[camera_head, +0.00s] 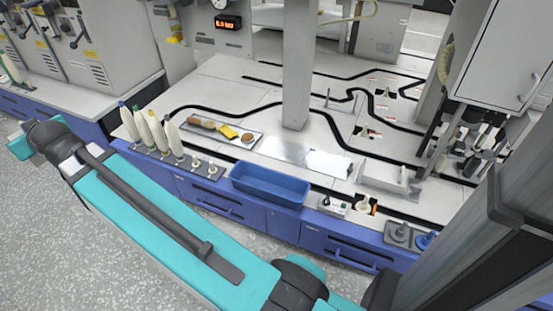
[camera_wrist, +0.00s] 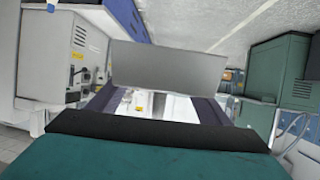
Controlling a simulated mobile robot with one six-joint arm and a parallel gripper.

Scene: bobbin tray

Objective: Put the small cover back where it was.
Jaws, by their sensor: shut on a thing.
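A flat grey plate (camera_wrist: 168,66), which looks like the small cover, stands across the wrist view beyond my gripper (camera_wrist: 158,108). My gripper's two dark fingers reach up to the plate's lower edge at its left and right, and it is shut on the plate. Where the fingers touch it is partly hidden by the dark gripper body in front. In the head view my teal arm stretches to the far left, away from the bench; neither the fingers nor the plate can be made out there. I cannot tell which spot the cover came from.
The long white bench (camera_head: 220,75) holds a peg tray with upright bobbins (camera_head: 158,131), a blue bin (camera_head: 269,185), a tray of small items (camera_head: 215,130), a white sheet (camera_head: 328,163) and a small switch box (camera_head: 333,206). A grey column (camera_head: 297,65) rises mid-bench.

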